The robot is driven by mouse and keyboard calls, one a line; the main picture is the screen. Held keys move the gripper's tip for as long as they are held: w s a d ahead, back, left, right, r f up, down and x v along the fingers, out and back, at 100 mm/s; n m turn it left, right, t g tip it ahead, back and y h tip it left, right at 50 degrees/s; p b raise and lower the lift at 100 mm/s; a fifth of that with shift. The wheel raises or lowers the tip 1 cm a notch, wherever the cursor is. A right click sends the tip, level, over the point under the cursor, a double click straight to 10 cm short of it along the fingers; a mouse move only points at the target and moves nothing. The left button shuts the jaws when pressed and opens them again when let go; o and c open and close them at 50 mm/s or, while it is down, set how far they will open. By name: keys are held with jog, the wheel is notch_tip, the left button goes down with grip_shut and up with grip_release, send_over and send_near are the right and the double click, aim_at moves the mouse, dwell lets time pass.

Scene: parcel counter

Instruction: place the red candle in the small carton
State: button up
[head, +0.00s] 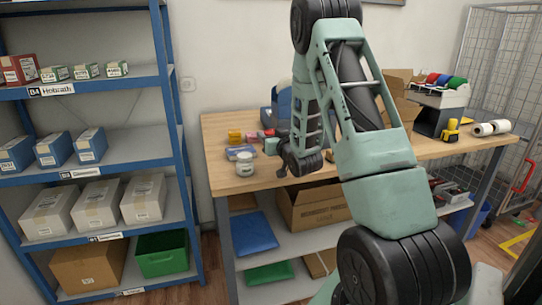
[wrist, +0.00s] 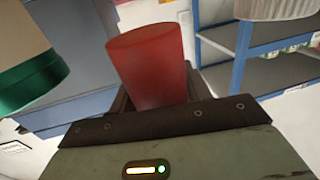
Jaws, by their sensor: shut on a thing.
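The red candle (wrist: 150,62) stands up from my gripper (wrist: 155,98) in the wrist view, held between its dark jaws. In the head view my gripper (head: 284,166) is over the left part of the wooden table, and the candle cannot be made out there. An open brown carton (head: 403,104) stands at the back of the table, partly hidden behind my arm. I cannot tell for sure whether it is the small carton.
A white-lidded jar (head: 244,165) and several small colored items lie on the table's left. A yellow tape dispenser (head: 452,130) and white rolls (head: 490,128) are at the right. A larger carton (head: 312,207) sits on the lower shelf. A blue rack (head: 178,120) stands left.

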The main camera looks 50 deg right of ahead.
jog(key=shift+f, duration=2.7)
jog(key=shift+f+b, duration=0.25)
jog(key=shift+b, duration=0.05)
jog(key=o, duration=1.1)
jog(key=shift+r+p, duration=0.15)
jog(key=shift+p, duration=0.2)
